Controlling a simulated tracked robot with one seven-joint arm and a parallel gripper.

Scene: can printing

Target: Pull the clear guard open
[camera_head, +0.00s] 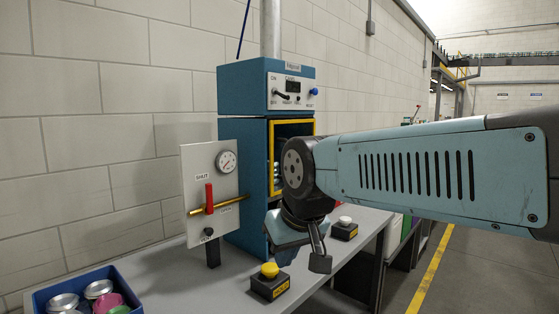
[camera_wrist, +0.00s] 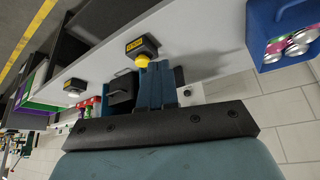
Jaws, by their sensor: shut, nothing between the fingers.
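The blue machine (camera_head: 236,180) stands on the bench against the wall. Its front opening has a yellow frame (camera_head: 271,158), with shelves or cans dimly inside. I cannot make out the clear guard's panel or handle; my arm covers the right part of the opening. My gripper (camera_head: 318,262) hangs in front of the machine, low over the bench, pointing down and apart from the yellow frame. In the wrist view my gripper (camera_wrist: 150,82) is shut and empty, with a yellow button box beyond its fingers.
A yellow button box (camera_head: 269,286) and a white button box (camera_head: 344,230) stand on the bench (camera_head: 190,280). A gauge panel (camera_head: 212,185) with a red valve handle (camera_head: 209,198) stands left of the machine. A blue tray (camera_head: 42,300) of cans is at the front left.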

